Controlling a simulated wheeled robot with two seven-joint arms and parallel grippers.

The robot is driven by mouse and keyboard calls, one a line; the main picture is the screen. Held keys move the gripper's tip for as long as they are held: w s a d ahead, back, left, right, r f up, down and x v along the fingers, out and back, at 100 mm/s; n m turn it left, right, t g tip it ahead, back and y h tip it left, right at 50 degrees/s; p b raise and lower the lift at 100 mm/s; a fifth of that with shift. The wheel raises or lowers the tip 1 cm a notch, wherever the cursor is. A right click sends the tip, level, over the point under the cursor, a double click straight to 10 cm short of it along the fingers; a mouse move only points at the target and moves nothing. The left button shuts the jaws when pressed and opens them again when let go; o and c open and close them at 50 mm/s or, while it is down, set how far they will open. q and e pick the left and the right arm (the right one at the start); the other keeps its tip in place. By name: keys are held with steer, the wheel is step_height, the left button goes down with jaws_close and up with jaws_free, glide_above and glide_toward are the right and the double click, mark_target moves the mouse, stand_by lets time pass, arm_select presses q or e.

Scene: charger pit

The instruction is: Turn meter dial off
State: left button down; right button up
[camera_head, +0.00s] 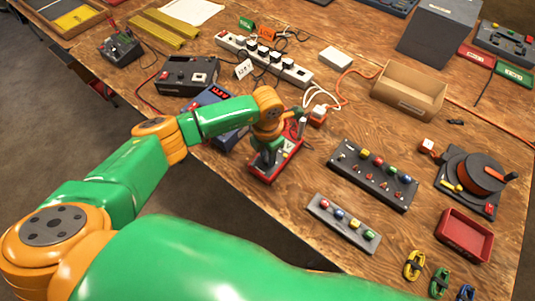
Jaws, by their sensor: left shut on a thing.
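A red meter (259,175) with a dark face and a white "V" mark lies on the wooden table near the middle of the camera_head view. My left gripper (265,160) comes down over the meter from the left and covers much of its face. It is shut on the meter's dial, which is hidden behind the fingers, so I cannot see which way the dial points. My right gripper is not in view.
A blue device (213,97) stands close behind the meter, partly behind my arm. A white power strip (297,74) with plugs and cables lies farther back. Button panels (373,174) and a cable reel (480,173) are at the right. Bare wood lies right of the meter.

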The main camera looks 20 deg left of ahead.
arm_select(q)
steer(key=shift+n, duration=0.4)
steer(key=n, duration=0.5)
steer(key=shift+n, duration=0.3)
steer(key=n, duration=0.5)
steer(key=shift+p, duration=0.4)
steer(key=shift+n, duration=0.4)
steer(key=c, duration=0.6)
jaws_free()
step_height(320, 180, up, 7)
steer(key=shift+r+b, duration=0.1)
steer(key=shift+b, duration=0.25)
